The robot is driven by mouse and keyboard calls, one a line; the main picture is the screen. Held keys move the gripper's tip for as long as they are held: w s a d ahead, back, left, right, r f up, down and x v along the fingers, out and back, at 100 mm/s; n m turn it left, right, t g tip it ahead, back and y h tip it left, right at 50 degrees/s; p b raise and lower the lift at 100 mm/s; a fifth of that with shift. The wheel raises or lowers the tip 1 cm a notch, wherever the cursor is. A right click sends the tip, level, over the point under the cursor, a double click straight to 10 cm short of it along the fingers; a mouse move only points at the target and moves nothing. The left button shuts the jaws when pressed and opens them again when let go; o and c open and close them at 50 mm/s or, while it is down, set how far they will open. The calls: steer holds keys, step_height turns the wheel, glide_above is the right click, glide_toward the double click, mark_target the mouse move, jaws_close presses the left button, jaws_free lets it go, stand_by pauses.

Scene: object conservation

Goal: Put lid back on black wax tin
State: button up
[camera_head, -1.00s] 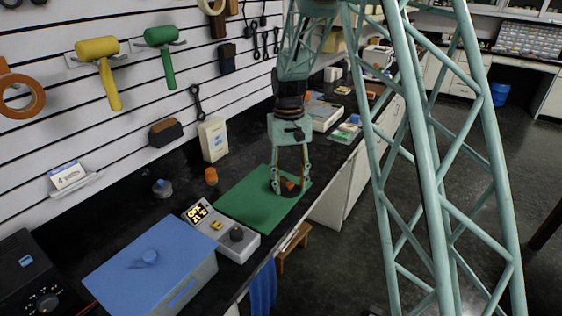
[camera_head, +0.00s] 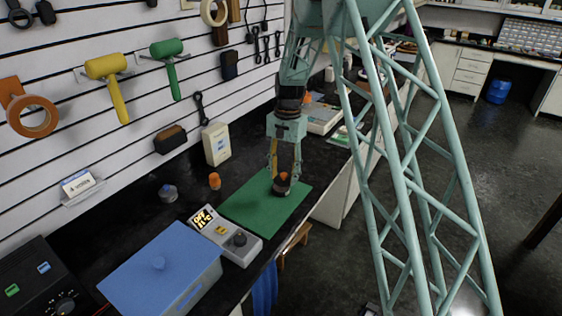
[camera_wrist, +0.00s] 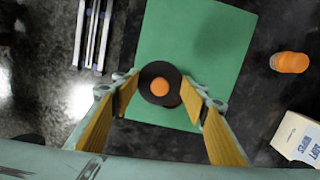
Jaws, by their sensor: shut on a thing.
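A black round lid with an orange knob (camera_wrist: 163,88) sits between the fingertips of my gripper (camera_head: 284,181). My gripper is shut on it, with one finger on each side, in the wrist view as well. In the head view the lid (camera_head: 282,186) is over the green mat, towards its back right part. A small dark reddish edge shows just below the lid in the wrist view. I cannot tell whether this is the wax tin or shadow. The tin's body is not clearly seen, and I cannot tell the lid's height over the mat.
The green mat (camera_head: 262,212) lies on the black bench. An orange bottle (camera_head: 214,181), a small grey tin (camera_head: 168,192) and a white carton (camera_head: 217,144) stand left of it. A control box (camera_head: 226,236) and blue case (camera_head: 160,268) are in front.

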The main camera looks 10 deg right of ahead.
mark_target(281, 179)
steer(key=w+m+p, duration=0.2)
steer(key=w+m, duration=0.1)
steer(key=shift+w+d, duration=0.1)
steer(key=shift+w, duration=0.1)
steer(key=shift+w+f+m+p, duration=0.2)
steer(key=shift+w+m+p, duration=0.6)
steer(key=shift+w+m, duration=0.15)
steer(key=shift+f, duration=0.25)
steer(key=shift+f+b, duration=1.35)
steer(key=shift+f, duration=1.5)
steer(key=shift+f, duration=0.2)
steer(key=shift+c, duration=0.2)
stand_by(0.5)
steer(key=o, duration=1.3)
steer(key=shift+o, duration=0.2)
steer(key=shift+r, duration=0.2)
